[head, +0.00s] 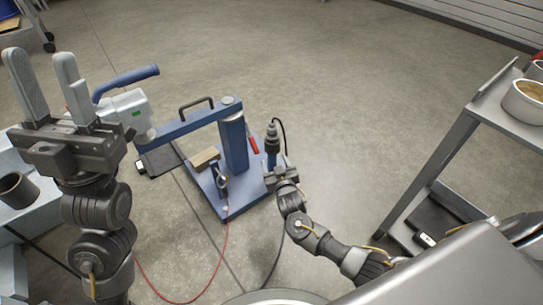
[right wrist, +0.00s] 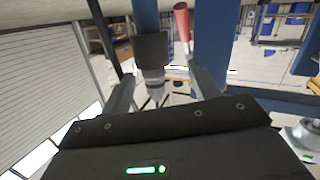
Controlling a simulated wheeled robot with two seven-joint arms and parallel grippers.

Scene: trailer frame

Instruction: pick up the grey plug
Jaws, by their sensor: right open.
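The grey plug (head: 272,137) is dark, with a black cable looping from its top. It sits upright on a short blue post beside the blue stand. In the right wrist view the plug (right wrist: 152,52) shows between my right gripper's fingers, with a lighter ringed end. My right gripper (head: 281,162) is open just below and beside the plug in the head view; its fingers (right wrist: 160,75) stand apart on both sides of the plug's end. I cannot tell whether they touch it. My left gripper (head: 40,56) is open, empty and raised at the left.
The blue stand (head: 236,150) has a red lever (head: 253,144) close beside the plug. A red cable (head: 222,258) runs over the floor. A grey shelf cart (head: 436,135) with a round pot (head: 524,102) stands at the right. The floor behind the stand is clear.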

